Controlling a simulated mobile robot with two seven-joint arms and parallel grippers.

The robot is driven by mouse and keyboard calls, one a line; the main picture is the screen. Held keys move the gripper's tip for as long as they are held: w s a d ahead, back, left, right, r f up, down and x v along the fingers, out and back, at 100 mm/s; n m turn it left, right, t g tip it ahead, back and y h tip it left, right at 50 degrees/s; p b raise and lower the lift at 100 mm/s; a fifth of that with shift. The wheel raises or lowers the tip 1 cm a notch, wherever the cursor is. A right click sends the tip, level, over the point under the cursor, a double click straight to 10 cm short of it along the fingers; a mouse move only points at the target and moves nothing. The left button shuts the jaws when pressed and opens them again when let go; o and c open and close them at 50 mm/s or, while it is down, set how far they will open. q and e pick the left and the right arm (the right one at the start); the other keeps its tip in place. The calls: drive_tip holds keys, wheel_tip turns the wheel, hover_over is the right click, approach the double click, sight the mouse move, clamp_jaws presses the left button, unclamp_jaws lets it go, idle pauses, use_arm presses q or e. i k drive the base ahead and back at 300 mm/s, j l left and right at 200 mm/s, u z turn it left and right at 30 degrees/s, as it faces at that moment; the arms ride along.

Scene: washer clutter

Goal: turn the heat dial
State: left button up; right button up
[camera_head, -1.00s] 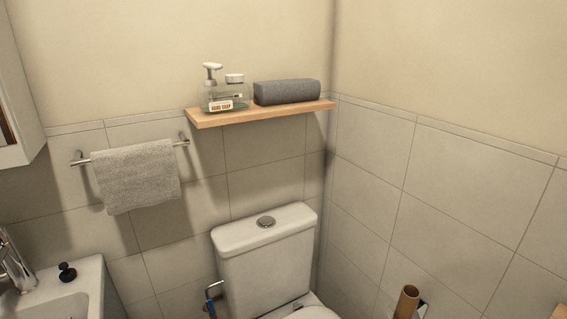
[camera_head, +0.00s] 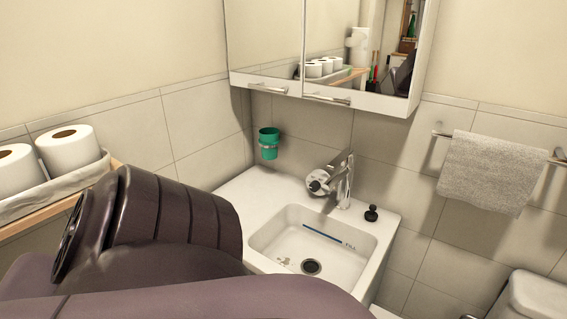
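No heat dial and no washer can be made out in this view. A large dark purple arm link of mine fills the lower left and covers part of the counter and whatever lies below it. Neither of my grippers shows, so I cannot see whether they are open or shut.
A white sink (camera_head: 268,244) with a chrome faucet (camera_head: 343,180) stands ahead. A mirror cabinet (camera_head: 330,60) hangs above it. A green cup (camera_head: 268,143) is on the wall. Toilet rolls (camera_head: 70,148) sit on a left shelf. A grey towel (camera_head: 490,172) and toilet (camera_head: 540,297) are right.

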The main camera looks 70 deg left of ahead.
sight(314, 186)
drive_tip(key=u, duration=1.9)
